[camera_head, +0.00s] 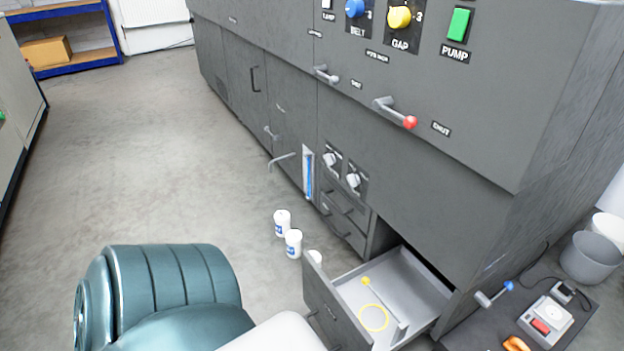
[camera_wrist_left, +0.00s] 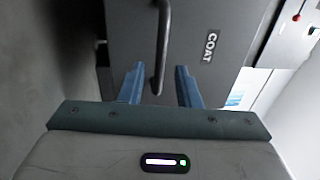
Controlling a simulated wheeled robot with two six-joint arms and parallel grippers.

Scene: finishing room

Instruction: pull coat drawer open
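In the left wrist view a dark grey front labelled COAT (camera_wrist_left: 209,45) fills the upper middle, with a long bar handle (camera_wrist_left: 162,50). My left gripper (camera_wrist_left: 158,88) is open: its two blue fingers stand apart on either side of the handle's lower end, with gaps to it. I cannot tell how deep the handle sits between them. In the head view one drawer (camera_head: 334,303) stands pulled out of the grey machine, with a yellow ring (camera_head: 373,317) inside. Its label is not readable there. The left gripper is hidden in the head view, and my right gripper is not in view.
The grey machine (camera_head: 440,165) fills the right, with levers and two shut small drawers (camera_head: 342,232). White containers (camera_head: 293,243) stand on the floor beside it. A low dark surface with a device (camera_head: 546,322) is at lower right. The floor to the left is open.

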